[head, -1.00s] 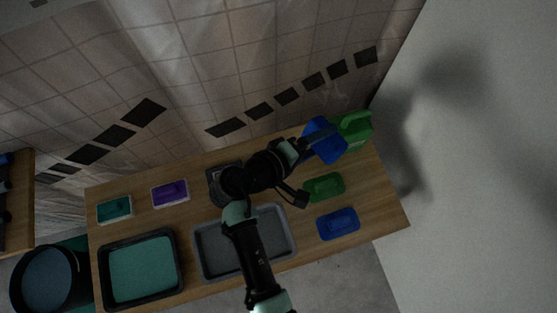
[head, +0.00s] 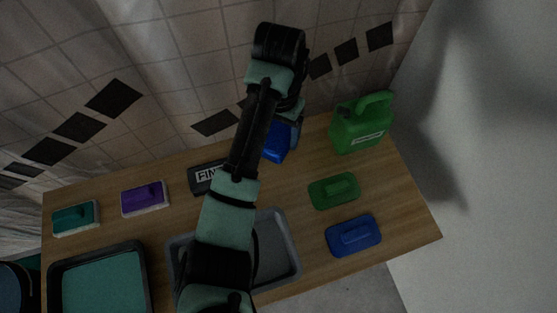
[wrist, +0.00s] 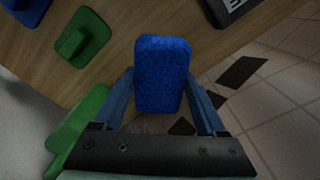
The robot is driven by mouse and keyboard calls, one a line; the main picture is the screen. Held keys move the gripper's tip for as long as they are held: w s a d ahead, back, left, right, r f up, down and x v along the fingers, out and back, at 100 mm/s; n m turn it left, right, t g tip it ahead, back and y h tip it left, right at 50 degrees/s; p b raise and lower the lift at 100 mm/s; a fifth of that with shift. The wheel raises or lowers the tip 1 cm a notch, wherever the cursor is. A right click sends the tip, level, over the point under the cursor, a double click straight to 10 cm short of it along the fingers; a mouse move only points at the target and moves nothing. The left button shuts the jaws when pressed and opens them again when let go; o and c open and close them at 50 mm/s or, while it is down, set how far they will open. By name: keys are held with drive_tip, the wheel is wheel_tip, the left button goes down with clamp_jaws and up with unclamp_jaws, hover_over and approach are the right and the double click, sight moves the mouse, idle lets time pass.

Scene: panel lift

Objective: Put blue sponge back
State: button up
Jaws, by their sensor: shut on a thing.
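The blue sponge (wrist: 162,75) is a rounded, speckled blue block, gripped between the two fingers of my gripper (wrist: 163,92) in the wrist view. In the head view the blue sponge (head: 276,143) shows over the back of the wooden table, partly hidden by my arm; whether it touches the table cannot be told. A flat blue piece with a raised block (head: 353,236) lies at the table's front right. A matching green piece (head: 334,191) lies just behind it.
A green jug (head: 361,123) stands at the back right of the wooden table (head: 405,210). A dark block lettered "FIN" (head: 205,177), a purple piece (head: 145,198) and a teal piece (head: 76,218) lie along the back. A grey tray (head: 286,252) and a teal-bottomed tray (head: 147,280) sit in front.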

sight(278, 134)
wheel_tip(278, 134, down, 9)
drive_tip(key=shift+r+b, duration=0.1)
drive_tip(key=shift+b, duration=0.55)
drive_tip(key=o, duration=1.3)
drive_tip(key=shift+o, duration=0.2)
wheel_tip(278, 134, up, 12)
drive_tip(key=p, duration=0.3)
